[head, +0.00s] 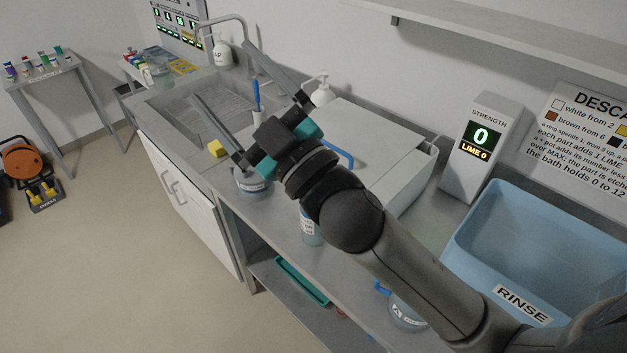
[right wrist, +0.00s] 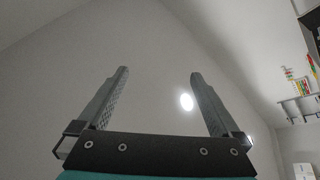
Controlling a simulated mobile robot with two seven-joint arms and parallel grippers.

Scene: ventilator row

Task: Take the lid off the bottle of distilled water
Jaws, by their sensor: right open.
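My right gripper (head: 221,71) reaches in from the lower right, with its two long fingers spread wide apart over the counter by the sink. In the right wrist view, the gripper (right wrist: 160,73) has nothing between its fingers and faces bare wall and ceiling. A labelled bottle (head: 310,228) stands on the counter, partly hidden behind my right arm. I cannot read its label or see its top. A second labelled vessel (head: 407,314) stands nearer, with a blue part beside its top and my arm covering some of it. I cannot tell which is the distilled water. My left gripper does not show.
A labelled pot (head: 252,186) stands below the gripper. A yellow sponge (head: 217,148) lies near the sink (head: 185,105). A large grey box (head: 385,160) fills the counter behind my arm. A blue rinse tub (head: 470,222) and strength display (head: 481,148) are at right.

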